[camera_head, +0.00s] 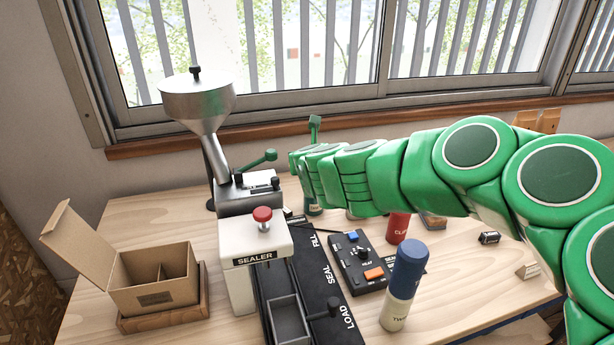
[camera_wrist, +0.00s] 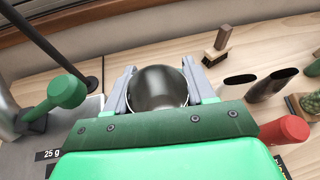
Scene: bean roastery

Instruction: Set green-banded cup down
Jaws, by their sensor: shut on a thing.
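My gripper (camera_wrist: 158,72) is shut on a round, shiny metal cup (camera_wrist: 160,90), with one grey jaw on each side of it. The wrist view looks into its dark open mouth. No green band shows on it in that view. In the head view my green arm reaches left over the table and covers most of what my gripper holds. A small greenish piece (camera_head: 314,208) shows under the arm's end; I cannot tell whether it is the cup. Whether the cup touches the table is hidden.
The sealer (camera_head: 256,240) and a metal hopper (camera_head: 197,100) stand left of my arm, with an open cardboard box (camera_head: 155,280) further left. A control box (camera_head: 362,262), blue-topped bottle (camera_head: 403,285) and red container (camera_head: 397,227) stand right.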

